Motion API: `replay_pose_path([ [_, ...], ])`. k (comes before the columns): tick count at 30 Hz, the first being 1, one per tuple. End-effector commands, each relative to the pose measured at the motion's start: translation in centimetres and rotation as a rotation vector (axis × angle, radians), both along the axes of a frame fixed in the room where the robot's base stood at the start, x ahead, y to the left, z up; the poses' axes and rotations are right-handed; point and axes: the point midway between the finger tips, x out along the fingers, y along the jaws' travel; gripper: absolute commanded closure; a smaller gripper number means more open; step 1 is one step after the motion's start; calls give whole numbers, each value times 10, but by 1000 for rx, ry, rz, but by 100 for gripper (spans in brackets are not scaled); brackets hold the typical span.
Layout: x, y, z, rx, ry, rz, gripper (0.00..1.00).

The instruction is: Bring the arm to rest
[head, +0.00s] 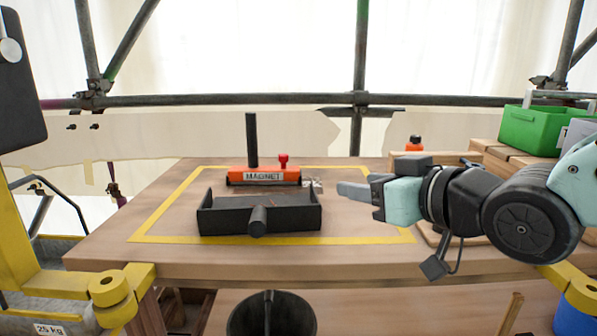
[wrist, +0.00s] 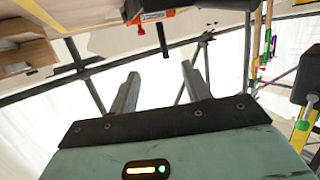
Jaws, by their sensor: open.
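My gripper (head: 352,189) is at the right of the bench in the head view, pointing left with its fingers level above the yellow taped area. In the wrist view its two fingers (wrist: 158,92) stand apart with nothing between them. The arm reaches in from the right edge. The gripper is open and empty, to the right of the orange magnet bar (head: 263,176) and the black tray (head: 258,214), and apart from both. The magnet bar also shows at the top of the wrist view (wrist: 150,17).
A black bucket (head: 271,314) stands below the bench's front edge. A green box (head: 532,130) sits on planks at the right, near my arm. An orange-capped bottle (head: 414,144) is behind my gripper. Scaffold tubes (head: 240,100) cross behind. The bench's left side (head: 120,222) is clear.

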Motion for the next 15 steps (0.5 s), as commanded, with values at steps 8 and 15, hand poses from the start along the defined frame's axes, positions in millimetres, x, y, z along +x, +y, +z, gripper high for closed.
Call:
replay_pose_path([
  [8,-28,3,-59,-169,255,1,52],
  [15,-99,-8,-127,-426,635,31,52],
])
